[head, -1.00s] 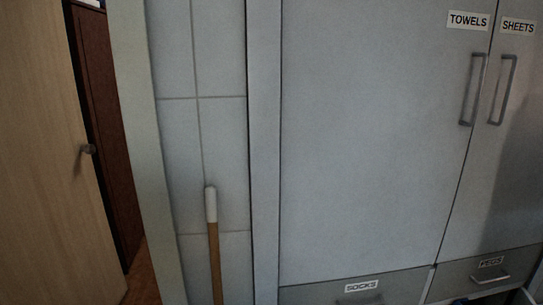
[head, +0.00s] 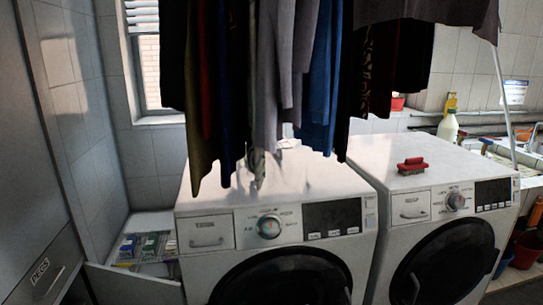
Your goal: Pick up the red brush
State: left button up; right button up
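The red brush (head: 412,164) lies on the white top of the right-hand washing machine (head: 375,150), near its front edge. It has a red handle and back, with paler bristles underneath. Nothing touches it, and it is in full view. Neither of my grippers shows in the head view.
Dark and coloured clothes (head: 270,70) hang low over the left-hand machine (head: 200,205). An open drawer (head: 130,283) holding packets juts out at lower left. A white spray bottle (head: 448,127) with a yellow top stands behind the right-hand machine. Buckets (head: 527,248) stand at far right.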

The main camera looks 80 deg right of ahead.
aim_at(412, 166)
jog(key=z, duration=3.7)
jog(key=i+l, duration=0.15)
jog(key=u, duration=0.05)
